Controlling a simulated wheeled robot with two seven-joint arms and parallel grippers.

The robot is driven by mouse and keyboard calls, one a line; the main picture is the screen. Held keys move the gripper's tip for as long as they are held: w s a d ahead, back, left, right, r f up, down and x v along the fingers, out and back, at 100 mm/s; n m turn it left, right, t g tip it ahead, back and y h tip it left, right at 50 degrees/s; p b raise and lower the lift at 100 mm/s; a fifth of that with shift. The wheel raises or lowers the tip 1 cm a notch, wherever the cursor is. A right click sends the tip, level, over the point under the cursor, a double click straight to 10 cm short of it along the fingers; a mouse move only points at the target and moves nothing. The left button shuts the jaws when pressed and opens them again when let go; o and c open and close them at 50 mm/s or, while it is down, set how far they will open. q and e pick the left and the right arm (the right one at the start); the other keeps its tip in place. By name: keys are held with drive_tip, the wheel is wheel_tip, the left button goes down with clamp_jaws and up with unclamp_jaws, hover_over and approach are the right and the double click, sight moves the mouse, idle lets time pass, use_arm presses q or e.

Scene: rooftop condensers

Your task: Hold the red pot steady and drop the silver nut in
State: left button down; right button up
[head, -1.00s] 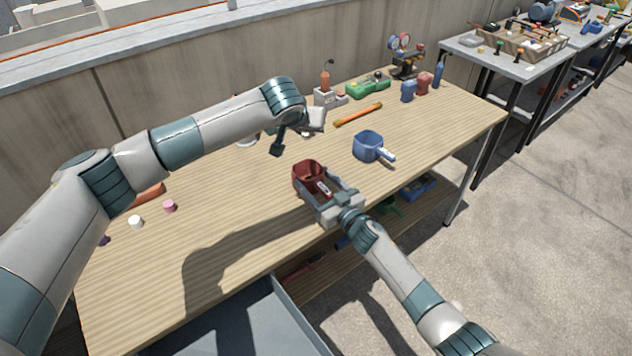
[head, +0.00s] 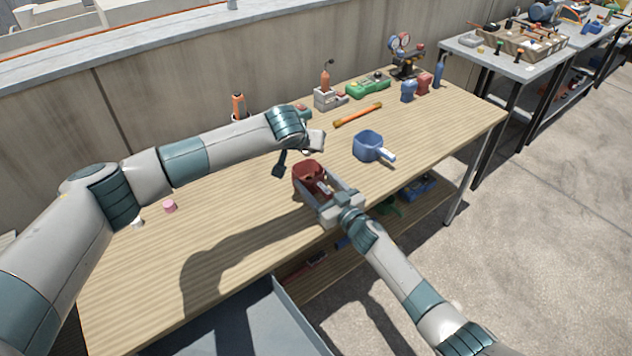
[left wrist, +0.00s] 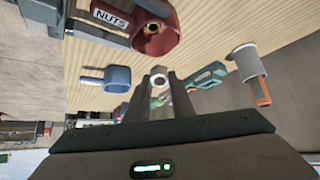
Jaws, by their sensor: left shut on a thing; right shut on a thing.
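The red pot (head: 308,170) stands on the wooden table. My right gripper (head: 328,194) is shut on the pot's handle, from the front. My left gripper (head: 279,168) is above the table, just left of the pot. In the left wrist view its fingers (left wrist: 160,84) are shut on the silver nut (left wrist: 158,79), which is apart from the pot. The silver nut cannot be made out in the head view.
A blue pot (head: 367,146) stands right of the red pot, its handle toward the right. An orange bar (head: 358,115) lies behind. A pink piece (head: 169,206) is on the left. A white cup holding an orange tool (left wrist: 248,62) shows in the left wrist view. The front-left tabletop is clear.

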use_arm(q)
drive_tip(key=shift+f, duration=1.05)
drive_tip(key=c, duration=1.5)
unclamp_jaws()
drive_tip(key=shift+o, duration=0.2)
drive_tip(key=shift+r, duration=0.1)
drive_tip(key=v, duration=1.2)
use_arm(e)
drive_tip(key=o, duration=1.4)
drive_tip(key=shift+o, duration=0.2)
